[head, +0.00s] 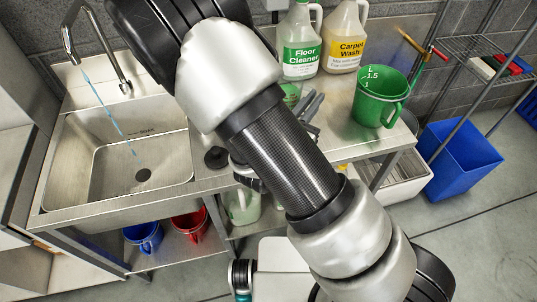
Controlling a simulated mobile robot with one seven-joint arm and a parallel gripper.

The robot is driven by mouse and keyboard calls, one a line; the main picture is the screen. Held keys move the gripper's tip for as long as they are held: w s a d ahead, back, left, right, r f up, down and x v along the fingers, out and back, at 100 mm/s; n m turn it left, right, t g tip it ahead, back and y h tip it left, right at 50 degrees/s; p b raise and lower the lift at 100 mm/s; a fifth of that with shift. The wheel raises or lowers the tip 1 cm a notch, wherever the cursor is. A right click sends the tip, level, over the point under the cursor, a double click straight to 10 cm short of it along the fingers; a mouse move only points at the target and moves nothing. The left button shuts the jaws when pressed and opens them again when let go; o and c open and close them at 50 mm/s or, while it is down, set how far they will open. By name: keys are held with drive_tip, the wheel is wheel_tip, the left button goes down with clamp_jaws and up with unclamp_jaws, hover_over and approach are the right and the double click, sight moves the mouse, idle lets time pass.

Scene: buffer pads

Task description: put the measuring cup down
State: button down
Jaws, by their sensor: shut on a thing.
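A green measuring cup (290,94) shows only in part behind my arm, at the counter in front of the cleaner bottles. My gripper (311,106) is beside it, mostly hidden by my arm, and appears shut on this cup. The fingertips and the cup's base are hidden, so I cannot tell whether the cup touches the counter. A larger green jug (376,99) with white volume marks stands upright on the counter to the right, apart from my gripper.
A Floor Cleaner bottle (301,42) and a Carpet Wash bottle (344,38) stand at the back of the counter (340,137). Water runs into the sink (95,165) at left. Blue (143,236) and red (190,224) buckets sit below. A blue bin (458,158) stands right.

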drive_tip(key=s+a+f+m+g+h+b, duration=0.1)
drive_tip(key=s+a+f+m+h+b, duration=0.15)
drive_tip(key=a+f+b, duration=0.4)
drive_tip(key=shift+n+y, duration=0.25)
drive_tip(key=shift+n, duration=0.2)
drive_tip(key=f+b, duration=0.1)
drive_tip(key=f, duration=0.1)
drive_tip(key=f+b, duration=0.2)
drive_tip(key=f, duration=0.1)
drive_tip(key=s+f+b, duration=0.1)
drive_tip(key=f, duration=0.2)
drive_tip(key=shift+f, duration=0.15)
drive_tip(key=shift+f+b, duration=0.15)
drive_tip(key=shift+b, duration=0.15)
drive_tip(key=c, duration=1.8)
unclamp_jaws()
drive_tip(key=shift+c, duration=0.2)
